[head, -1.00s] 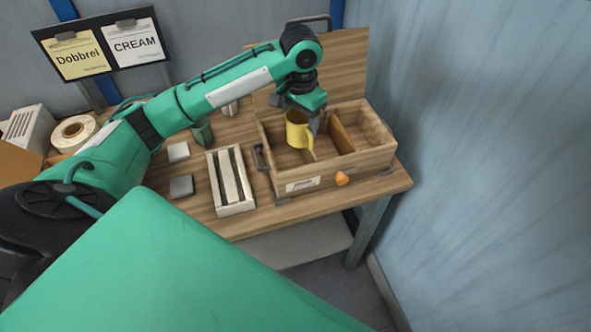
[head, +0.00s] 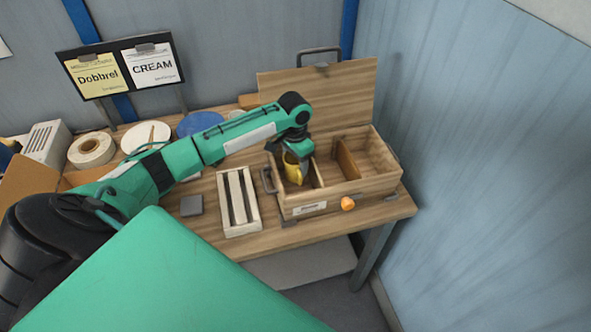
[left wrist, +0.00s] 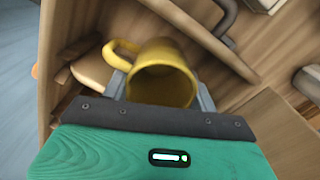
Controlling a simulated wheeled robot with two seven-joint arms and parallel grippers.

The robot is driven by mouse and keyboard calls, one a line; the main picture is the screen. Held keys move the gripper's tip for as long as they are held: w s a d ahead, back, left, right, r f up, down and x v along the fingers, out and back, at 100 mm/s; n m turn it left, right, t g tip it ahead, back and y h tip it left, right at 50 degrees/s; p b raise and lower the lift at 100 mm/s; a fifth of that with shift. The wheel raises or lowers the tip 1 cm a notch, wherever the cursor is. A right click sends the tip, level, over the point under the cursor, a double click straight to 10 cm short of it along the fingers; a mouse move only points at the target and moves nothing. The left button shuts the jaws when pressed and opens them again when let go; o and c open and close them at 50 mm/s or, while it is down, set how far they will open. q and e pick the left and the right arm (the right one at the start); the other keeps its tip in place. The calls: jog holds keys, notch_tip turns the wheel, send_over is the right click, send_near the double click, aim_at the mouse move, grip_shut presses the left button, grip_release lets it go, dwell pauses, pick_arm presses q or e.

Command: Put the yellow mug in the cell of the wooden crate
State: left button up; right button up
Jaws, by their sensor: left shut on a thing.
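The yellow mug (head: 293,168) is in my left gripper (head: 298,158), over the left part of the open wooden crate (head: 345,190). In the left wrist view the mug (left wrist: 162,75) sits between the two fingers of the gripper (left wrist: 160,92), its open mouth toward the camera and its handle to the left. In the head view the mug's lower part is inside the left cell, below the rim level. Whether it touches the crate floor cannot be told. A wooden divider (head: 347,158) stands to its right. My right gripper is not in view.
The crate's lid (head: 330,92) stands open behind it. A slatted white tray (head: 238,203) lies left of the crate, beside a grey block (head: 191,205). An orange knob (head: 348,203) is on the crate's front. A blue wall is close on the right.

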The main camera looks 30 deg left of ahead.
aim_at(295, 173)
pick_arm(q)
notch_tip(295, 173, down, 5)
jog(key=shift+r+p, duration=0.1)
jog(key=shift+p, duration=0.45)
jog(key=shift+f, duration=0.3)
jog(key=o, duration=1.1)
jog(key=shift+o, duration=0.2)
notch_tip(295, 173, up, 12)
jog(key=b, duration=0.2)
jog(key=shift+r+b, duration=0.15)
jog(key=shift+b, duration=0.25)
jog(key=shift+a, duration=0.1)
